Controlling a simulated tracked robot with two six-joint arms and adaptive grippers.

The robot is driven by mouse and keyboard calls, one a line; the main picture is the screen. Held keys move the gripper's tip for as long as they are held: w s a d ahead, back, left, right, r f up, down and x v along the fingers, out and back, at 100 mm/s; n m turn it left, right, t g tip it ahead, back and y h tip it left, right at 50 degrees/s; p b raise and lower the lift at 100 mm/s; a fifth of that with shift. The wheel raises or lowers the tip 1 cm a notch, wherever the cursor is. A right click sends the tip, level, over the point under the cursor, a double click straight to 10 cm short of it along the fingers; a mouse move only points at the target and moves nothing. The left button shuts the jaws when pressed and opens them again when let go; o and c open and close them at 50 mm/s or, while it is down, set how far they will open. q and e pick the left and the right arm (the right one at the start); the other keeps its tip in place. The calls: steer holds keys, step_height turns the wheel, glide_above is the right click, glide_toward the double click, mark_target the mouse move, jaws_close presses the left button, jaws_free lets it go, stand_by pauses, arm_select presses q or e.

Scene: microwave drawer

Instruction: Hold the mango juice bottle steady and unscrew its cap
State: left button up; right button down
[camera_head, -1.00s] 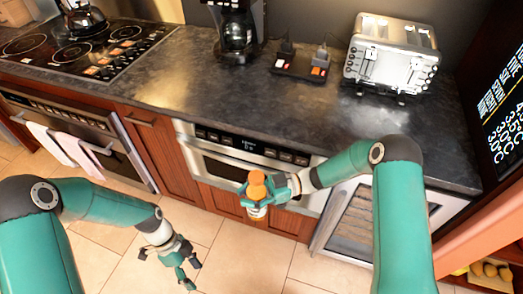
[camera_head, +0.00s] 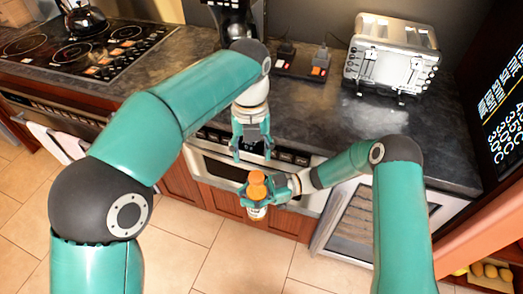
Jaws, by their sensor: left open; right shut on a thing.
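The mango juice bottle (camera_head: 257,212) is upright, with an orange cap (camera_head: 257,185) on top and a pale lower body. My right gripper (camera_head: 256,198) is shut around the bottle below the cap and holds it in the air in front of the microwave drawer (camera_head: 222,165). The gripper hides part of the bottle's middle. My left gripper (camera_head: 252,152) is open and empty, with its fingers pointing down. In the picture it is just above the cap and apart from it.
The dark counter (camera_head: 330,120) runs behind, with a toaster (camera_head: 392,55), a power strip (camera_head: 302,65) and a coffee maker (camera_head: 238,22) partly hidden by my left arm. A stove (camera_head: 85,45) is at left. Tiled floor (camera_head: 215,245) lies clear below.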

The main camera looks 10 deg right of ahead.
mark_target(261, 176)
arm_select(q)
steer(key=shift+s+d+r, duration=0.2)
steer(key=shift+s+d, duration=0.35)
steer(key=shift+d, duration=0.3)
steer(key=shift+f, duration=3.9)
steer(key=shift+c, duration=0.2)
